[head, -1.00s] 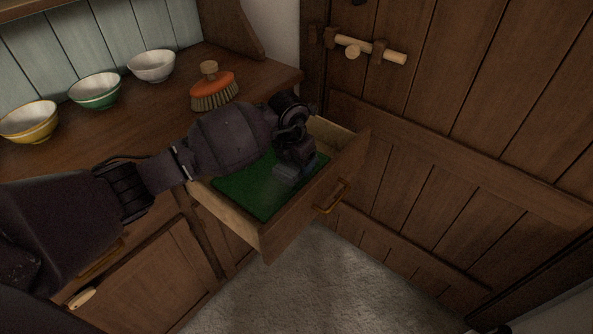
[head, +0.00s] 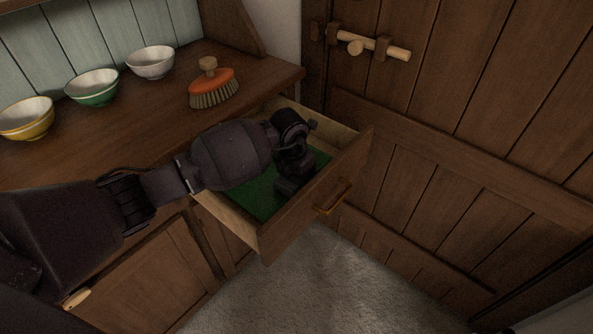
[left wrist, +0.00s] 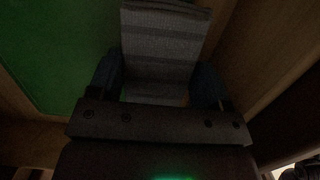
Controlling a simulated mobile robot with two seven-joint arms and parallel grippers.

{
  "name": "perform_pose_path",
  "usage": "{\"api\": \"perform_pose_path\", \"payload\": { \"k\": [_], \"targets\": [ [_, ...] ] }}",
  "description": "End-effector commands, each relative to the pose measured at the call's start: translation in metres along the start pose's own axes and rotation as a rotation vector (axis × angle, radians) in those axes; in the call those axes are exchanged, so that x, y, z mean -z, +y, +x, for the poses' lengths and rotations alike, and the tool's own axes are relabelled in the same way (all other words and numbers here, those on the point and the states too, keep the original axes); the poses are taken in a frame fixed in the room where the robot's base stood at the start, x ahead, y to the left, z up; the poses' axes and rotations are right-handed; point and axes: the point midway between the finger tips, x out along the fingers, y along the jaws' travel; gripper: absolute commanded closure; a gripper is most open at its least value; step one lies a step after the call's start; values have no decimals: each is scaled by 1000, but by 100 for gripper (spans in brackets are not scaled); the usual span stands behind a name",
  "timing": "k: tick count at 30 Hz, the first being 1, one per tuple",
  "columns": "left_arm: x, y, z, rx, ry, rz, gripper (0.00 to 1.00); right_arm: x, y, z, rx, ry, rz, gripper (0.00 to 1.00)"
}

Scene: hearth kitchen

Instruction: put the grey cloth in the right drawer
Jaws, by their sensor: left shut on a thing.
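The right drawer (head: 283,230) is pulled open, with a green lining (head: 258,196) on its floor. My left gripper (head: 288,188) reaches down inside it, near the front panel. In the left wrist view the gripper (left wrist: 165,88) is shut on the grey cloth (left wrist: 164,48), a banded grey piece between the two fingers. The green lining lies to its left and a wooden drawer wall to its right. In the head view the cloth is mostly hidden by my wrist; I cannot tell whether it touches the drawer floor. My right gripper is not in view.
An orange brush (head: 213,88) stands on the counter (head: 140,118) behind the drawer. A white bowl (head: 150,61), a green bowl (head: 92,88) and a yellow bowl (head: 27,119) line the counter. A wooden door (head: 440,130) stands close on the right.

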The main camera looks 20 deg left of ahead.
Motion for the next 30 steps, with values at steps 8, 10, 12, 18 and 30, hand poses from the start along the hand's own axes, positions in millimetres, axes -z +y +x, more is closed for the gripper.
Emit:
{"api": "perform_pose_path", "payload": {
  "k": [8, 10, 12, 18, 30],
  "targets": [
    [0, 0, 1, 0, 0, 0, 7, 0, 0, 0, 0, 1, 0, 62],
    [0, 0, 1, 0, 0, 0, 3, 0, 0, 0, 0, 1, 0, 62],
    [0, 0, 1, 0, 0, 0, 3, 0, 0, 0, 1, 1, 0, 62],
    [0, 0, -1, 0, -1, 0, 3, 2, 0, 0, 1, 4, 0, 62],
    [-4, 1, -68, -4, -10, 2, 3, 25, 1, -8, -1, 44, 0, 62]
  ]
}}
